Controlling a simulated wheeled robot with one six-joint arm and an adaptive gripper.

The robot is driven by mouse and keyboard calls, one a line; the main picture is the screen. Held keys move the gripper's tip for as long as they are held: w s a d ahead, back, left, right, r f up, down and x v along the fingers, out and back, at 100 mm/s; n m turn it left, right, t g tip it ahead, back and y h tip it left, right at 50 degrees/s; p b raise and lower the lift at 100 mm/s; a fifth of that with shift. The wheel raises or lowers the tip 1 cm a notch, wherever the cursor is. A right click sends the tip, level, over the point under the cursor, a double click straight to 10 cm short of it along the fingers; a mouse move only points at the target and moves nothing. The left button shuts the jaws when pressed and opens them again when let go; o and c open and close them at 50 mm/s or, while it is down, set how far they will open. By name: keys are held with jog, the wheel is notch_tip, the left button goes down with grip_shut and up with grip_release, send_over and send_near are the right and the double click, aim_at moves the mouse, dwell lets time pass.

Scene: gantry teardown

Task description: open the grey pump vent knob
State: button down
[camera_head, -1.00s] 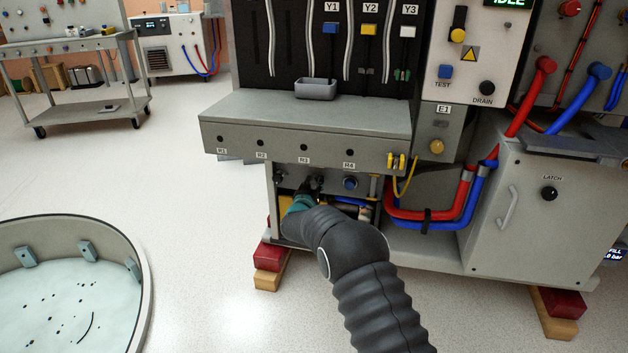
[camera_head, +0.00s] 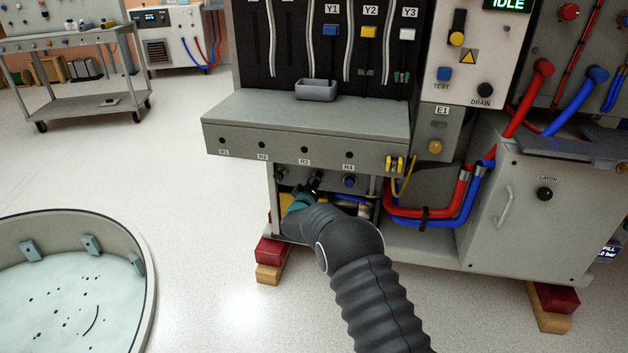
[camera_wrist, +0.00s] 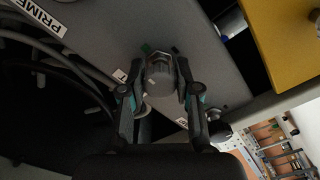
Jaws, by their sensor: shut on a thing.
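In the head view my gripper (camera_head: 314,184) reaches into the low bay under the grey ledge, left of a blue-capped knob (camera_head: 349,181). The grey knob itself cannot be made out there behind my gripper and arm.
The grey ledge (camera_head: 300,112) overhangs the bay closely. A yellow block (camera_wrist: 290,40) is near the gripper in the wrist view, and a PRIME label (camera_wrist: 38,14) is at upper left. Red and blue hoses (camera_head: 430,220) run to the right.

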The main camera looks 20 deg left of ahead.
jog(key=shift+a+r, duration=0.1)
jog(key=shift+n, duration=0.3)
jog(key=c, duration=0.8)
grip_release()
jog(key=s+d, duration=0.1)
jog(key=s, duration=1.1)
jog(key=shift+d, duration=0.35)
